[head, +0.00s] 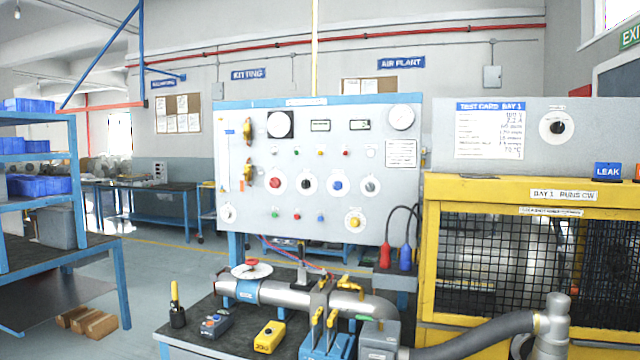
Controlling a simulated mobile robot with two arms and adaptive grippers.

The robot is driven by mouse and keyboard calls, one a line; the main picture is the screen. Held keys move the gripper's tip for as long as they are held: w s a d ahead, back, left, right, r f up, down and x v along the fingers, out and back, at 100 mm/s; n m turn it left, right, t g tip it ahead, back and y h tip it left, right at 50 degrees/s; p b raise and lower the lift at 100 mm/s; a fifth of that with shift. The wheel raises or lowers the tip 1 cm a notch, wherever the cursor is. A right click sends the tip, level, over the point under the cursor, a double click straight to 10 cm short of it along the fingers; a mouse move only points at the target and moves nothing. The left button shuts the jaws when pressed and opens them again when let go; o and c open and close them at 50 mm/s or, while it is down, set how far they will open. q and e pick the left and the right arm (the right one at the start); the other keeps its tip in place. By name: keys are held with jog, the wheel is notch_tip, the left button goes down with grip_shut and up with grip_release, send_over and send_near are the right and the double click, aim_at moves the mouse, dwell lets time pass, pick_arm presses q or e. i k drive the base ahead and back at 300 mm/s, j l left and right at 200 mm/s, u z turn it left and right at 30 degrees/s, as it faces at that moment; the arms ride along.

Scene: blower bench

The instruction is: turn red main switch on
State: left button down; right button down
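A light grey control panel (300,215) stands upright behind the bench. On its left half is a rotary switch with a red knob (275,183) on a round white plate, the leftmost in a row of similar knobs. It looks like the red main switch, but its label and pointer position are too small to read. Beside it to the right are a black knob (307,183), a blue knob (338,185) and a grey knob (370,186). Neither of my grippers shows in the head view.
Yellow-handled tools stand in a blue holder (328,347). A yellow mesh-fronted enclosure (432,290) is at the right. A blue shelf (60,115) stands left.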

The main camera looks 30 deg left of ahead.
aim_at(275, 183)
jog(key=u, duration=1.35)
jog(key=i+j, duration=0.2)
